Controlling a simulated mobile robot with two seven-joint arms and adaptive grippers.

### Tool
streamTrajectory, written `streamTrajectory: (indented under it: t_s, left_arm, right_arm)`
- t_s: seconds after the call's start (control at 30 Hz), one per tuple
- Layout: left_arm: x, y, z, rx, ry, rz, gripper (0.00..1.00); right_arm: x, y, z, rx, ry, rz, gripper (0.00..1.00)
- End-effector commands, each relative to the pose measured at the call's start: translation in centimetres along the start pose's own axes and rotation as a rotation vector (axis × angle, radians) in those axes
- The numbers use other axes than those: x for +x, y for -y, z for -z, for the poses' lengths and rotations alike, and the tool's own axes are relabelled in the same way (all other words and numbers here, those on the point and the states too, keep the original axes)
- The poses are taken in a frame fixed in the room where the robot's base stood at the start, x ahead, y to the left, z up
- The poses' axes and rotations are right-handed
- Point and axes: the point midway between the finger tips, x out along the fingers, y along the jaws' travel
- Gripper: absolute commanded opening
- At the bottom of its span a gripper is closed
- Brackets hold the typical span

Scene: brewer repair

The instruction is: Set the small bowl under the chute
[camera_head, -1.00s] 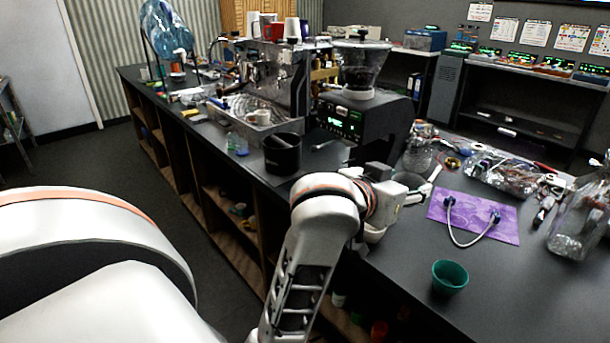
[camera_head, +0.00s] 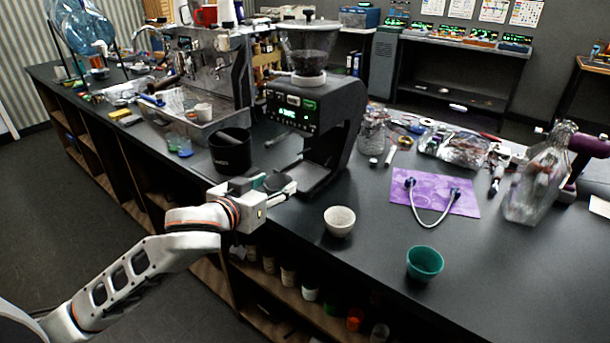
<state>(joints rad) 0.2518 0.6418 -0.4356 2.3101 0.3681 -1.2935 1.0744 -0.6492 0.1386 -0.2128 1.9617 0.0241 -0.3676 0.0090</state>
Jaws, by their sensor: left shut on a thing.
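I cannot tell whether the held thing touches the counter. The grinder's chute is not clearly visible. A pale speckled bowl (camera_head: 340,222) stands upright right of the gripper, and a teal bowl (camera_head: 424,263) stands farther right near the counter's front edge. My right gripper is not in view.
A black knock bin (camera_head: 231,152) stands left of the grinder, close to my gripper. A glass jar (camera_head: 371,135) is right of the grinder. The counter around the two bowls is clear.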

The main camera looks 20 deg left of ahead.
Motion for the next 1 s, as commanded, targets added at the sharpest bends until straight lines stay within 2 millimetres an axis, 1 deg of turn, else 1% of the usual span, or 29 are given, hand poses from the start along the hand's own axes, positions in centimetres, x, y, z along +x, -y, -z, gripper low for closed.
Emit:
streamTrajectory:
  t_s: [0.03,0.13,0.27,0.33,0.43,0.7,0.8,0.9,1.0]
  left_arm:
    - [0.2,0.5,-0.9,0.008,0.004,-0.002,0.2]
    - [0.4,1.0,-1.9,0.008,0.001,-0.011,0.2]
    - [0.9,1.2,-2.4,0.005,-0.001,-0.018,0.2]
    - [1.7,1.3,-2.1,0.004,-0.004,-0.018,0.2]
    - [3.6,1.2,-1.3,0.004,-0.005,-0.017,0.2]
    - [9.9,1.1,0.6,0.005,-0.004,-0.017,0.2]
    - [11.8,1.1,1.1,0.005,-0.003,-0.017,0.2]
    - [13.1,1.0,1.5,0.004,-0.003,-0.018,0.2]
    - [13.8,1.0,1.6,0.005,-0.001,-0.019,0.2]
  right_arm:
    - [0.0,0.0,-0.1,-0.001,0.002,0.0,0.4]
    - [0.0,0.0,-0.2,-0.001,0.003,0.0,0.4]
    - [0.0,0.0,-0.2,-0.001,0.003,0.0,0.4]
    - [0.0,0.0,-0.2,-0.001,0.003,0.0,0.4]
    - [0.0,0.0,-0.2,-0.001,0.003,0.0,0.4]
    - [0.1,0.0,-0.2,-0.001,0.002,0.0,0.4]
    - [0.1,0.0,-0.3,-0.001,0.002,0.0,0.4]
    - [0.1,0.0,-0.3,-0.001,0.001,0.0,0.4]
    - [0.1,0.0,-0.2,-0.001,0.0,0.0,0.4]
